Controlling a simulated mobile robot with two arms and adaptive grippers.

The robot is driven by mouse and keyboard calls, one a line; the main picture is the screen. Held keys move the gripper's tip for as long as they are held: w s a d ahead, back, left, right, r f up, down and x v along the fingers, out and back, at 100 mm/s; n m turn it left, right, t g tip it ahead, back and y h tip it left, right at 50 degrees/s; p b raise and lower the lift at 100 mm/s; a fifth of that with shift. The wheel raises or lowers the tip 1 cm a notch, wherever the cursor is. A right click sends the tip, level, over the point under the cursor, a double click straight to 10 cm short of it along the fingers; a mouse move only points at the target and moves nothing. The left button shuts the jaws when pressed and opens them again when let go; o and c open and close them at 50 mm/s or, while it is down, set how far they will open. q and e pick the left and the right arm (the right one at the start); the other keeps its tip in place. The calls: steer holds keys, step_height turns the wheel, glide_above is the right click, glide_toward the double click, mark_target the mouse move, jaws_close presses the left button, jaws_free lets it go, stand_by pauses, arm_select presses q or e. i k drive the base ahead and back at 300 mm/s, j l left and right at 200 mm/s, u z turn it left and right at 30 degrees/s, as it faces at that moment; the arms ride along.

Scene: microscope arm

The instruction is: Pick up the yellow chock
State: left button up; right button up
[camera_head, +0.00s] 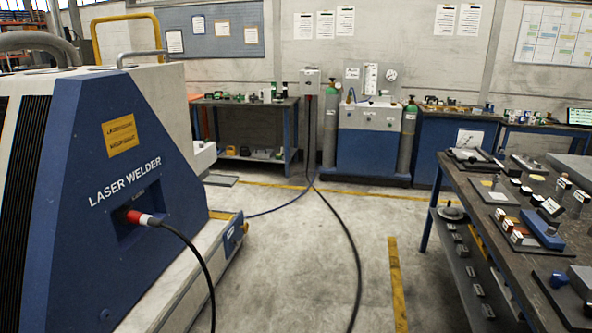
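I cannot clearly make out a yellow chock in the head view. A small yellow piece (222,215) shows low at the corner of the laser welder's base, next to a blue block; I cannot tell whether it is a chock. Small parts, some orange or yellowish, sit on the right workbench (463,187), too small to identify. Neither of my grippers is in view.
A large blue and white laser welder (110,220) fills the left side. A black cable (350,245) runs over the floor.

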mark_target(228, 152)
steer(key=i+u, duration=0.3)
steer(key=i, duration=1.65)
steer(key=i+z, duration=0.3)
steer(key=i, duration=0.65)
steer(key=i+j+z, duration=0.1)
steer(key=i+z, duration=0.15)
steer(key=i, duration=2.6)
steer(key=i+j+u, duration=0.1)
steer(key=i+u, duration=0.2)
steer(key=i, duration=0.15)
steer(key=i+u, duration=0.3)
steer(key=i, duration=0.2)
steer(key=i+l+u, duration=0.3)
steer(key=i, duration=0.15)
steer(key=i+l+u, duration=0.1)
steer(key=i+u, duration=0.2)
steer(key=i, duration=0.15)
steer(key=i+j+u, duration=0.15)
steer(key=i+u, duration=0.95)
steer(key=i, duration=0.15)
steer(key=i+j+z, duration=0.15)
steer(key=i+z, duration=0.25)
steer(key=i+j+z, duration=0.25)
steer(key=z, duration=0.15)
steer(key=i+j+z, duration=0.45)
steer(key=k+l, duration=0.05)
